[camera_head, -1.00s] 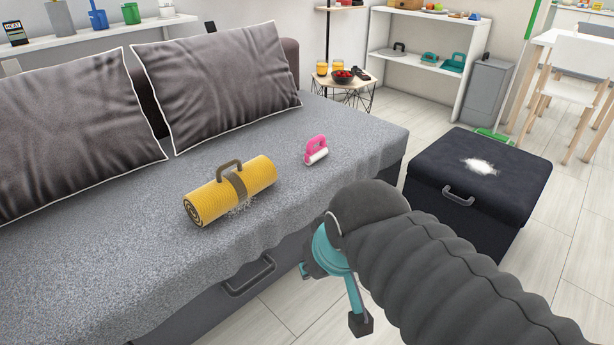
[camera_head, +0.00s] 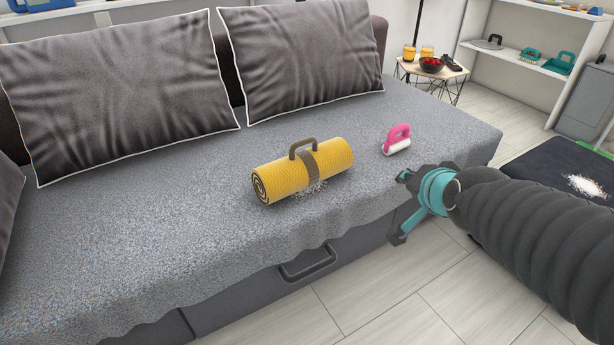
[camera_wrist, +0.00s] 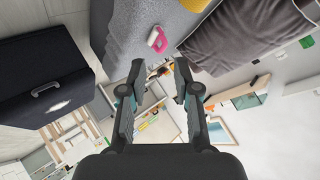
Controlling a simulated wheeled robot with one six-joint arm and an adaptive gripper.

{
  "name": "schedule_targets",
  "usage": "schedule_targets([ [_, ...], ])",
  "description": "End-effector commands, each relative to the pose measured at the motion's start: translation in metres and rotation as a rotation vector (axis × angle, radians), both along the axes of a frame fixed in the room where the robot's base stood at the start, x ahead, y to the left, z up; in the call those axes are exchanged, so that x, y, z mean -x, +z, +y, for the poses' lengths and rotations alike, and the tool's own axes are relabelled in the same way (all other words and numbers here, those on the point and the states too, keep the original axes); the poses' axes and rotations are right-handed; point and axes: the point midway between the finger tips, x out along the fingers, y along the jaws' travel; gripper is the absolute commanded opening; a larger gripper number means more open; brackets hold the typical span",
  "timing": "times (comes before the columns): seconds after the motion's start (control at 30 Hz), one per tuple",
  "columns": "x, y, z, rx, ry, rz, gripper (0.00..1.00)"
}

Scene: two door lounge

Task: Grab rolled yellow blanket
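The rolled yellow blanket (camera_head: 277,178) lies on its side on the grey sofa seat (camera_head: 150,220). A dark band with an upright handle (camera_head: 303,147) wraps its middle. In the wrist view, a small yellow patch, likely the blanket (camera_wrist: 196,4), shows at the top edge. My gripper (camera_head: 402,208) is in front of the sofa's edge, to the right of the blanket and apart from it. In the wrist view, the gripper (camera_wrist: 157,85) has its fingers spread with nothing between them.
A pink lint roller (camera_head: 397,140) lies on the seat right of the blanket. A dark ottoman (camera_head: 545,165) stands at the right. Dark cushions (camera_head: 120,95) line the back. The floor in front of the sofa is clear.

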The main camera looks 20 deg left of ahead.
Motion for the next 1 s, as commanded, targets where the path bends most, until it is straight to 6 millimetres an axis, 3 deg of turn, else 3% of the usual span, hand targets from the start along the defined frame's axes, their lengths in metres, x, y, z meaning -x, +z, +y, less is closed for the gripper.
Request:
schedule_targets([
  [0.03, -0.018, -0.016, 0.024, -0.072, -0.016, -0.019, 0.31],
  [0.2, -0.065, -0.037, 0.096, -0.346, -0.1, -0.104, 0.31],
  [0.33, -0.088, -0.058, 0.15, -0.556, -0.157, -0.158, 0.31],
  [0.5, -0.098, -0.085, 0.205, -0.79, -0.207, -0.212, 0.31],
  [0.63, -0.098, -0.099, 0.23, -0.906, -0.227, -0.239, 0.31],
  [0.8, -0.1, -0.103, 0.243, -0.976, -0.236, -0.258, 0.31],
  [1.0, -0.127, -0.104, 0.253, -0.982, -0.239, -0.261, 0.31],
])
